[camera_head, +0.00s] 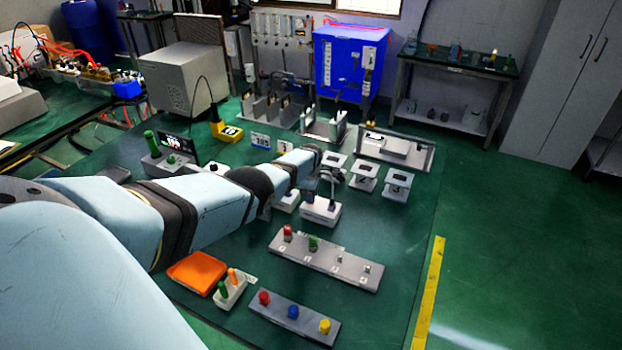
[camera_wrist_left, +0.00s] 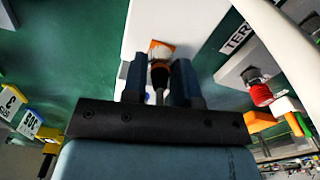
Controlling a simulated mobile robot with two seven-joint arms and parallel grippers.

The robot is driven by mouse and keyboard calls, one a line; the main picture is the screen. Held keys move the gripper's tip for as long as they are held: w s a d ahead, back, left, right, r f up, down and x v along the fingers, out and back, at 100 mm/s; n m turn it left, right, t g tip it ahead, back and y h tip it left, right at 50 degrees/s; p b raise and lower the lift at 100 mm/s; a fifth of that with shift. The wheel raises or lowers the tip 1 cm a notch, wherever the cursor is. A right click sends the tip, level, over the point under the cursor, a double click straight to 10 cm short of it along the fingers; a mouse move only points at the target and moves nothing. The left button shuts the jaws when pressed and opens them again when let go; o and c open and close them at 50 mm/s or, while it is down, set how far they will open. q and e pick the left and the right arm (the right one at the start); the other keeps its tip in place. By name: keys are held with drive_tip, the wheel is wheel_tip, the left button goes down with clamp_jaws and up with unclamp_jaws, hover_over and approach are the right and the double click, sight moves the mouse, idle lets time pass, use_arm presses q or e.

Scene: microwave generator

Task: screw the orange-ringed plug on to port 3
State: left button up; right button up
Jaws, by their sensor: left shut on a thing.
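In the left wrist view, the orange-ringed plug (camera_wrist_left: 160,74) has a dark body, with an orange patch at its far end. My left gripper (camera_wrist_left: 160,80) is shut on it, one dark blue finger on each side. The plug's far end is at or just above a white block (camera_wrist_left: 168,18); I cannot tell whether it touches. In the head view my left gripper (camera_head: 328,182) is small and dark, above a white box (camera_head: 320,212). The plug is hard to make out there. No port number near the plug is readable, so I cannot tell which is port 3. My right gripper is not in view.
A grey strip with red and green knobs (camera_head: 325,261) lies in front of the gripper. Nearer are an orange tray (camera_head: 197,271) and a strip with coloured buttons (camera_head: 293,318). White stands (camera_head: 364,177) are to the right. The green mat (camera_head: 410,225) is clear at right.

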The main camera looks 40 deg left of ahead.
use_arm(q)
drive_tip(key=shift+a+r, duration=0.1)
idle(0.3)
drive_tip(key=o, duration=0.9)
drive_tip(key=shift+o, duration=0.2)
drive_tip(key=shift+r+p, duration=0.35)
drive_tip(key=shift+p, duration=0.05)
wheel_tip(320, 180, up, 5)
drive_tip(key=p, duration=0.3)
wheel_tip(320, 180, up, 8)
drive_tip(key=shift+p, duration=0.3)
drive_tip(key=shift+s, duration=0.1)
